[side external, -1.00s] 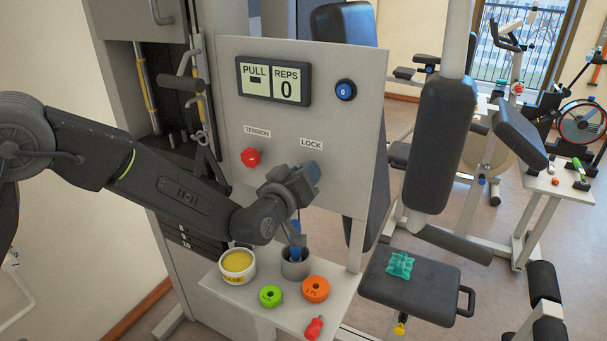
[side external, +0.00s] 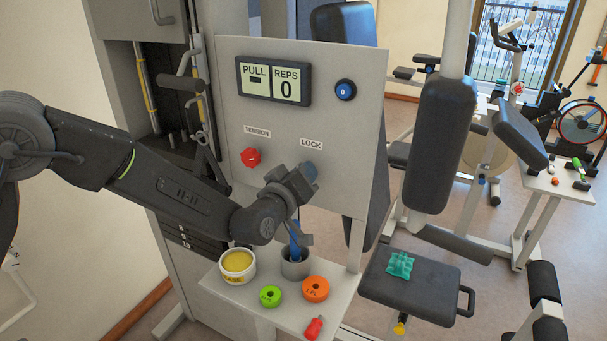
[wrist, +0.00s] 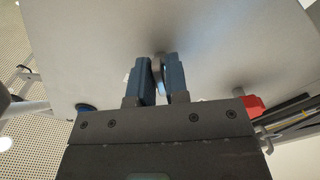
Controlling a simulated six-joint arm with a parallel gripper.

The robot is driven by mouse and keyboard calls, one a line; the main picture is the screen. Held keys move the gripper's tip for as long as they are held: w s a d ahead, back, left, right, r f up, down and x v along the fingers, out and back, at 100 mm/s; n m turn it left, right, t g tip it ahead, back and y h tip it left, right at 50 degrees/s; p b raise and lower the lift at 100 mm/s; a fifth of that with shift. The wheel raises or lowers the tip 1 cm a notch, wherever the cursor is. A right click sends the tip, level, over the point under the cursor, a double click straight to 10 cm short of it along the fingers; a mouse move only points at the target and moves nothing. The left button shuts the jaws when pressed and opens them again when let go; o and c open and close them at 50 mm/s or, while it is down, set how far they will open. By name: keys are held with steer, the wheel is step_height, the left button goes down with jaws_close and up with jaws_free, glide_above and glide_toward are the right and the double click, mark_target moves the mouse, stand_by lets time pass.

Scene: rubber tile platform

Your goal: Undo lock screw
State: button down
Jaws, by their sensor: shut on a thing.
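My gripper (wrist: 161,76) is at the grey panel (side external: 225,90), just below the LOCK label (side external: 311,144). In the wrist view its two blue-grey fingers are shut on the lock screw (wrist: 157,67), a small grey piece standing out from the panel. In the side view my gripper (side external: 309,171) covers most of the screw, so its head and thread cannot be seen there. How far the screw stands out cannot be told.
A red tension knob (side external: 251,157) is left of the lock. A blue button (side external: 345,89) is above right. Below, a shelf (side external: 235,302) holds a yellow-filled tub (side external: 238,265), a grey cup (side external: 296,269), a green ring (side external: 270,295), and an orange ring (side external: 316,288).

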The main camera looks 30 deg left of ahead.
steer(key=n, duration=1)
steer(key=shift+r, duration=0.1)
stand_by(0.4)
steer(key=c, duration=1.2)
jaws_free()
steer(key=shift+c, duration=0.2)
steer(key=s, duration=1.4)
steer(key=shift+w, duration=0.1)
